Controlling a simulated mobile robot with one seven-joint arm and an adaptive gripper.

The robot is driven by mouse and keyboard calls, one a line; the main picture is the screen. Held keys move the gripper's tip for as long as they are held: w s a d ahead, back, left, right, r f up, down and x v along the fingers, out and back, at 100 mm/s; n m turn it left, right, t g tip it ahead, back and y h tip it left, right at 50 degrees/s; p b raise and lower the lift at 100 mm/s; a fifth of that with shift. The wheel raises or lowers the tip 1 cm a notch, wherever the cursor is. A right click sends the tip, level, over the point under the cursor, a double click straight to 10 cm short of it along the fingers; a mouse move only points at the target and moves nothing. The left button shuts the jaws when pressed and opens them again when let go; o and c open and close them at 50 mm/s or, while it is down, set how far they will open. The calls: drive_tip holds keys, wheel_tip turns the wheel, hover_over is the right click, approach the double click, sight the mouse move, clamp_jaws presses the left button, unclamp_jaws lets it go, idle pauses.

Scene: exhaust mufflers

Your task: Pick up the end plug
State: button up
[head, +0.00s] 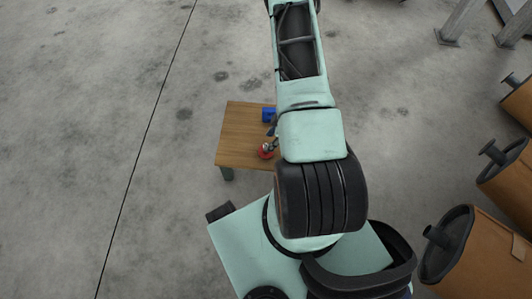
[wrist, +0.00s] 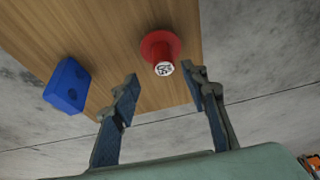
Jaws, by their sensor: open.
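The end plug (wrist: 158,48) is a red flanged piece with a white marked end face. In the wrist view it stands on a wooden table (wrist: 100,30), just beyond the space between my fingertips. In the head view the end plug (head: 265,152) is a small red spot near the table's right part, partly hidden by my arm. My gripper (wrist: 162,84) is open and empty, with one finger on either side of the line to the plug. The fingers look apart from the plug. In the head view my arm hides most of the gripper.
A blue block with round recesses (wrist: 68,86) lies on the table left of my gripper; it also shows in the head view (head: 268,115). The concrete floor (head: 90,150) on the left is clear.

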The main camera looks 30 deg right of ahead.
sight(264, 155)
drive_tip(key=x, duration=0.1)
drive_tip(key=b+x, duration=0.1)
drive_tip(key=x, duration=0.1)
drive_tip(key=b+x, duration=0.1)
drive_tip(key=x, duration=0.1)
drive_tip(key=shift+s, duration=0.35)
clamp_jaws()
